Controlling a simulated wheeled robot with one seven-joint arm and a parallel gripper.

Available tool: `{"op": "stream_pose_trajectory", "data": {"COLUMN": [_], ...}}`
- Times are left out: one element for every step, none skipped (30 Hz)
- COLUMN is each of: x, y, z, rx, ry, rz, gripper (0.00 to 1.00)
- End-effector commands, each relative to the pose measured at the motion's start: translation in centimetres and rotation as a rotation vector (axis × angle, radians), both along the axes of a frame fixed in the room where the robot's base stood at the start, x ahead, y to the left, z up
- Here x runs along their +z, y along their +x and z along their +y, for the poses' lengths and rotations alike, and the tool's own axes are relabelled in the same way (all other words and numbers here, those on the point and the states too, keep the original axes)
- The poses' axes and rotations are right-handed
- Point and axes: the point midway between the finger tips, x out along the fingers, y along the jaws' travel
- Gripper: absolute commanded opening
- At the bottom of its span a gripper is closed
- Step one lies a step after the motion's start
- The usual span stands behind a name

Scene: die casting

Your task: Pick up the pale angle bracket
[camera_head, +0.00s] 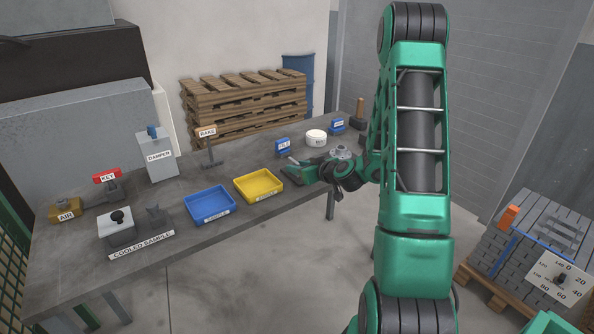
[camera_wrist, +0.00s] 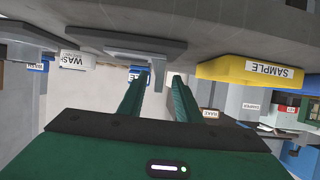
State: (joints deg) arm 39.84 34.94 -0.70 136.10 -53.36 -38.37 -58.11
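My gripper (camera_wrist: 159,80) is open, with a visible gap on both sides of the flange. I cannot tell whether the fingertips have reached past it. In the head view my gripper (camera_head: 300,170) is low over the table, just right of the yellow tray; a small pale edge (camera_head: 293,160) there may be the bracket, mostly hidden.
The yellow sample tray (camera_head: 260,198) is close beside my gripper, with a blue tray (camera_head: 211,219) farther left. A blue file holder (camera_head: 283,146), a white wash pot (camera_head: 316,137) and another blue holder (camera_head: 337,125) stand behind. The rake stand (camera_head: 209,150) is at the back left.

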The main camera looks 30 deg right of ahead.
Motion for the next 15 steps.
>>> {"op": "stream_pose_trajectory", "data": {"x": [-0.4,-0.6,-0.8,-0.9,-1.0,-1.2,-1.2,-1.3,-1.4,-1.4,-1.4,-1.4,-1.4,-1.4,-1.4], "y": [0.8,1.2,1.7,2.0,2.3,2.7,2.9,3.0,3.2,3.2,3.2,3.2,3.2,3.2,3.2], "z": [0.0,0.1,0.1,0.0,0.0,0.1,0.1,0.1,0.0,0.0,0.0,0.0,0.0,0.0,0.0], "rx": [0.004,0.004,0.004,0.004,0.004,0.003,0.002,0.002,0.001,0.001,0.001,0.000,0.000,0.000,0.000], "ry": [-0.001,0.001,0.000,-0.001,-0.001,0.000,0.000,0.000,-0.001,-0.001,0.000,0.000,0.000,0.000,0.000], "rz": [0.000,0.000,0.001,0.001,0.001,0.000,0.000,0.000,0.000,0.001,0.001,0.001,0.001,0.001,0.001], "gripper": [0.31,0.31,0.31,0.31,0.31,0.31,0.31,0.31,0.31,0.31,0.31,0.31,0.31,0.31,0.31]}}
